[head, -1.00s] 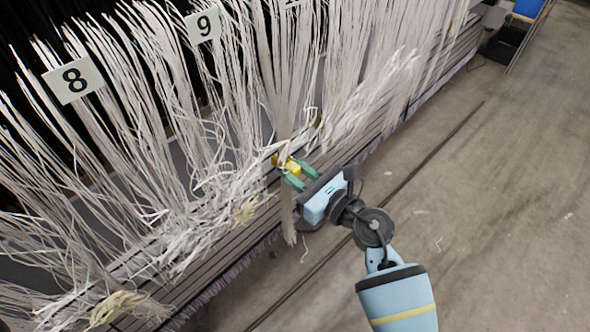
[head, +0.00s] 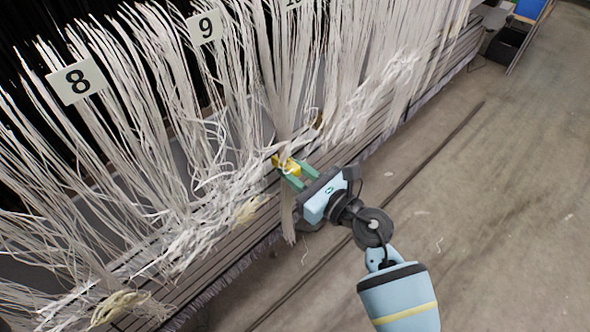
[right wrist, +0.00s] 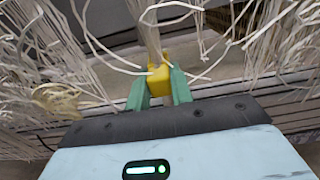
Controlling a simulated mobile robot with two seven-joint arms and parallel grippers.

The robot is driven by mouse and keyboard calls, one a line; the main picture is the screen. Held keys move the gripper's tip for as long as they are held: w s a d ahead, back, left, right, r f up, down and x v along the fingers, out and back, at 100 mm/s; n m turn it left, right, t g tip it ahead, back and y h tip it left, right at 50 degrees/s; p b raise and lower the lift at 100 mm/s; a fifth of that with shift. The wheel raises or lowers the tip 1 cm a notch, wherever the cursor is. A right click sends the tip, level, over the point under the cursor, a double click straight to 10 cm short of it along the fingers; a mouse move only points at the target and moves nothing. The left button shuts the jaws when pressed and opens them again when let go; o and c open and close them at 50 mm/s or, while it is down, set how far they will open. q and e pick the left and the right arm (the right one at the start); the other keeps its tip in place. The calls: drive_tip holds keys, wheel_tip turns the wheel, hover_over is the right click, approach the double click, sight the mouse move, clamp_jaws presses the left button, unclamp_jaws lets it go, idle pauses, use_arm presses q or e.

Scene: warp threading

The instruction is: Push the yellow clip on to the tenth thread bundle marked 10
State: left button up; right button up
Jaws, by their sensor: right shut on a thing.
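The yellow clip (head: 289,165) is between the green fingertips of my right gripper (head: 294,172), which is shut on it. In the right wrist view the clip (right wrist: 159,79) sits at the lower end of a gathered thread bundle (right wrist: 150,40), touching it. I cannot tell if the threads are inside the clip. In the head view this bundle (head: 290,95) hangs right of the marker 9, below a marker (head: 293,3) cut off by the top edge. Loose ends hang below the clip. My left gripper is not in view.
Marker 8 (head: 76,82) and marker 9 (head: 205,27) hang on bundles to the left. Loose white threads spread along the slatted beam (head: 235,243). Bare floor (head: 490,190) lies to the right, with a blue bin (head: 529,8) at the far top right.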

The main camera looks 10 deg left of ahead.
drive_tip(key=o, duration=0.9)
drive_tip(key=shift+o, duration=0.3)
drive_tip(key=o, duration=0.3)
drive_tip(key=shift+d, duration=0.1)
drive_tip(key=shift+p+v, duration=0.45)
drive_tip(key=shift+v, duration=2.35)
drive_tip(key=shift+p+v, duration=0.5)
drive_tip(key=shift+v, duration=1.1)
